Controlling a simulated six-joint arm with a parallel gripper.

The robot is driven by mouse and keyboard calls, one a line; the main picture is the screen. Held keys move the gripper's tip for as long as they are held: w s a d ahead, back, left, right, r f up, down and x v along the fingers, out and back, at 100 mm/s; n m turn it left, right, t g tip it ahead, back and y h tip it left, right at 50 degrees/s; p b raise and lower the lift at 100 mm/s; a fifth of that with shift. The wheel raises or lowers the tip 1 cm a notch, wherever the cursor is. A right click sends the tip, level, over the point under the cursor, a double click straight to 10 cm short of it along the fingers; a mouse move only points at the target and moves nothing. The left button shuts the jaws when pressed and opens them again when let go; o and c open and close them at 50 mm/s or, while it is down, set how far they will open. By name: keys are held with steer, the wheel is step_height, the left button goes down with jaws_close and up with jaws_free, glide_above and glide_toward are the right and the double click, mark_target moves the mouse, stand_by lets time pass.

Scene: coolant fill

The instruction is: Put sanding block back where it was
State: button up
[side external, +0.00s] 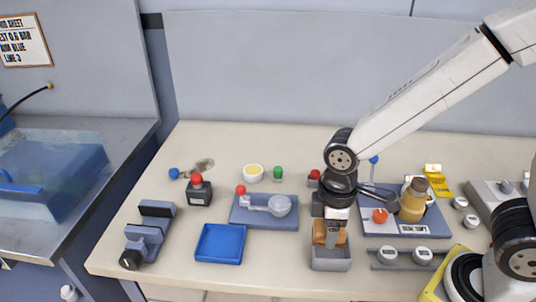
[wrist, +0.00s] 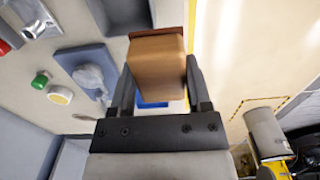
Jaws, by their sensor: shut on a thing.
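The sanding block (side external: 319,234), tan-brown, is held in my gripper (side external: 332,236) at the front of the bench. In the wrist view the block (wrist: 157,68) sits between the two dark fingers of my gripper (wrist: 160,80), with a darker reddish-brown layer along its far edge. In the side view the block is directly over a grey open box (side external: 330,265), its lower part near the box's rim. I cannot tell whether it touches the box or its floor. My gripper's fingers hide part of the block.
A blue tray (side external: 220,259) lies left of the grey box. A blue-grey fixture (side external: 263,222) stands behind. To the right are a panel with an orange knob (side external: 380,216), a tan bottle (side external: 412,200) and a rail with two round gauges (side external: 388,254). A vise (side external: 146,240) stands at far left.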

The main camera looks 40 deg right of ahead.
glide_toward(269, 246)
steer(key=s+d+r, duration=0.1)
steer(key=s+r, duration=0.1)
steer(key=s, duration=0.3)
steer(key=w+f, duration=0.3)
steer(key=f, duration=0.1)
steer(key=shift+w+a, duration=0.25)
steer(key=shift+a, duration=0.1)
steer(key=shift+w+a+f, duration=0.15)
steer(key=shift+w+f, duration=0.3)
steer(key=shift+f, duration=0.1)
steer(key=shift+f, duration=0.1)
steer(key=shift+w+f, duration=0.2)
steer(key=shift+f, duration=1.5)
steer(key=shift+f, duration=0.1)
